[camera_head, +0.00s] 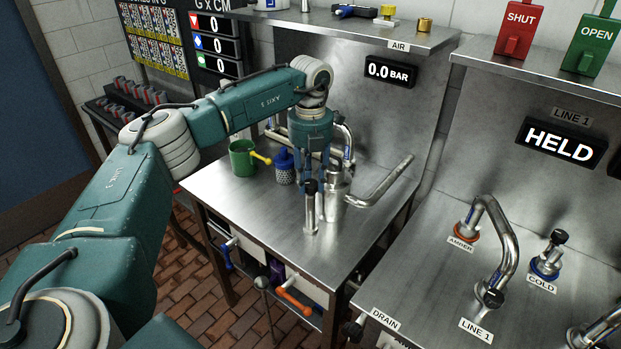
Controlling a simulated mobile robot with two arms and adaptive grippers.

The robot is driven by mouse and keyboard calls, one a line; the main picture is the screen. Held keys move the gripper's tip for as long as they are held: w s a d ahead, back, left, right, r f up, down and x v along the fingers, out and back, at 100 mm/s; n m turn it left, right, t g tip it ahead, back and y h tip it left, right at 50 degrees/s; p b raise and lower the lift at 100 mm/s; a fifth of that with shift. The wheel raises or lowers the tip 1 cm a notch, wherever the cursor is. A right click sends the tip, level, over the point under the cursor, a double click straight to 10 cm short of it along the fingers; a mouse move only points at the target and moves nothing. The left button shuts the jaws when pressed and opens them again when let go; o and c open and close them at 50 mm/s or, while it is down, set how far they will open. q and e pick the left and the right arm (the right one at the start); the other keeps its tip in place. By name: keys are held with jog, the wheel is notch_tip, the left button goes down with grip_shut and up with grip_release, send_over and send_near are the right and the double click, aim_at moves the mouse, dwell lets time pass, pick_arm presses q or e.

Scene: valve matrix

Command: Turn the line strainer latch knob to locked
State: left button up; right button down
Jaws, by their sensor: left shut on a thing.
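The line strainer is a steel canister (335,200) standing on the left steel bench, joined to a bent steel pipe. A slim steel post (311,215) with a black knob (310,187) stands at its left front; this looks like the latch knob. My left gripper (316,176) points down from above and is shut on the black knob, its fingers partly hiding the knob and the canister's top. Whether the knob sits at locked cannot be read. My right gripper is not in view.
A green mug (242,158) with a yellow handle and a blue-topped mesh basket (284,167) stand left of the strainer. A bent pipe (385,185) juts out on its right. The bench (265,215) is clear in front. A second bench carries LINE 1 piping (497,235).

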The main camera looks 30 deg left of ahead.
aim_at(310, 183)
pick_arm(q)
jog(key=m, duration=0.4)
jog(key=shift+m, duration=0.3)
jog(key=m, duration=0.4)
jog(key=shift+m, duration=0.3)
jog(key=o, duration=0.9)
jog(key=shift+r, duration=0.15)
notch_tip(310, 183, up, 12)
jog(key=shift+f, duration=0.1)
